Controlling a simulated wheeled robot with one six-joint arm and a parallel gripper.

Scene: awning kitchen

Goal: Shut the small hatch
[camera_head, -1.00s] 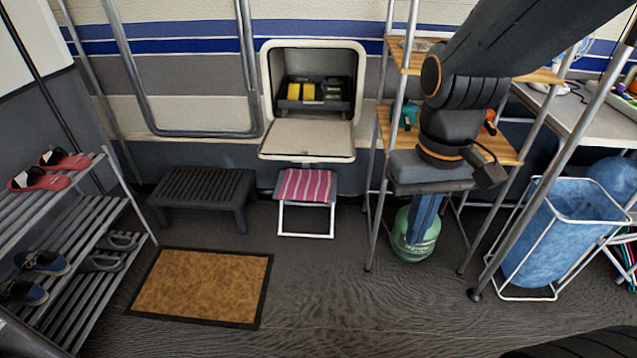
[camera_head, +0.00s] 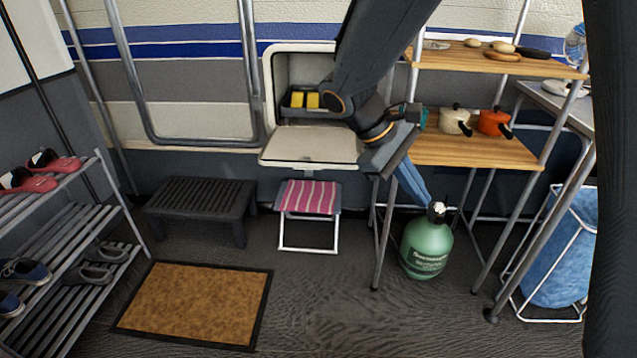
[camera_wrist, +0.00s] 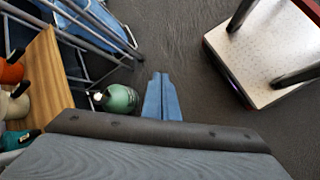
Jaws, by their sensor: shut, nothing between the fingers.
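The small hatch (camera_head: 308,146) in the caravan wall is open. Its pale flap is folded down and lies about level below the opening (camera_head: 292,72). Inside is a dark tray with yellow items (camera_head: 305,100). My arm hides the right part of the opening and the flap's right edge. My gripper (camera_head: 426,199) is shut and empty. It points down and to the right, right of the flap and lower than it, in front of the shelf unit. Its blue fingers (camera_wrist: 162,98) are together in the wrist view. The hatch does not show there.
A striped folding stool (camera_head: 308,197) stands beneath the flap, with a dark slatted step (camera_head: 200,200) to its left. A green gas bottle (camera_head: 427,245) and the wooden shelf unit (camera_head: 475,151) with pots are at right. A doormat (camera_head: 198,302) lies in front; the floor beside it is clear.

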